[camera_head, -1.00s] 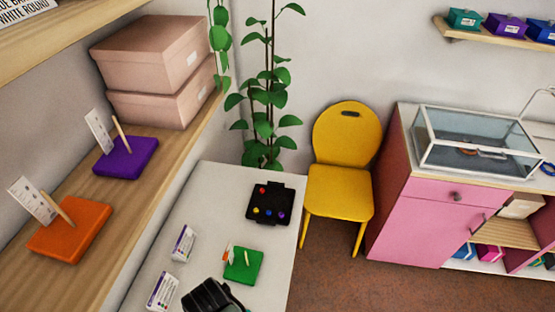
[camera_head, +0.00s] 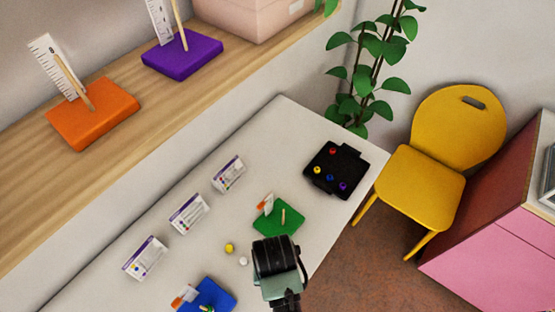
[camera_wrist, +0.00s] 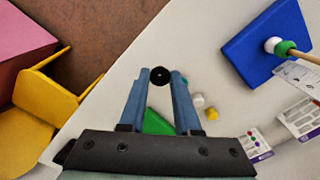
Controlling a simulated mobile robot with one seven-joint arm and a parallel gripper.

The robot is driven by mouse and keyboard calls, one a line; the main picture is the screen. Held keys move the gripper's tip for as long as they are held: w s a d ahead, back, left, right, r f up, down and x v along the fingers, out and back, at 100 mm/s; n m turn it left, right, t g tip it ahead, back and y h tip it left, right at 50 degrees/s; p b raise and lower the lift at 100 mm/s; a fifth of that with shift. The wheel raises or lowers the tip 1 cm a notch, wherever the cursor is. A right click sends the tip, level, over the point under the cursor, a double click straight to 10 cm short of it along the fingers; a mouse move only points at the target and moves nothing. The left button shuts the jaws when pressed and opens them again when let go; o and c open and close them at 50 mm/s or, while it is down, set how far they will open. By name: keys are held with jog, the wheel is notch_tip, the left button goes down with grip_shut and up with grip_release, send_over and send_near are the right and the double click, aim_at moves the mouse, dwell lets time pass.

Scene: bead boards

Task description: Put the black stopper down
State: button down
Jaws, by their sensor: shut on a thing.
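The black stopper (camera_wrist: 160,76) is a small round black piece with a dark hole in its middle. In the wrist view it sits between the two blue fingertips of my gripper (camera_wrist: 160,80), which is shut on it. In the head view my gripper's dark body (camera_head: 275,258) is over the table's right side, beside the green board (camera_head: 284,206), and hides the stopper. The green board also shows between the fingers in the wrist view (camera_wrist: 156,123). The blue board (camera_head: 218,291) lies at the lower left of my gripper; in the wrist view (camera_wrist: 262,45) its peg carries a white and a green bead.
A black tray (camera_head: 335,186) with several coloured beads lies at the table's far end. A yellow bead (camera_head: 229,247) and a white bead (camera_head: 243,261) lie loose left of my gripper. Three cards stand along the left side. A yellow chair (camera_head: 424,175) stands off the table's right edge.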

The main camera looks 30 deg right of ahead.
jog(key=shift+f, duration=2.25)
jog(key=shift+d, duration=0.1)
jog(key=shift+f, duration=0.2)
jog(key=c, duration=0.6)
grip_release()
jog(key=shift+r, duration=0.15)
notch_tip(320, 180, up, 12)
jog(key=shift+r, duration=0.1)
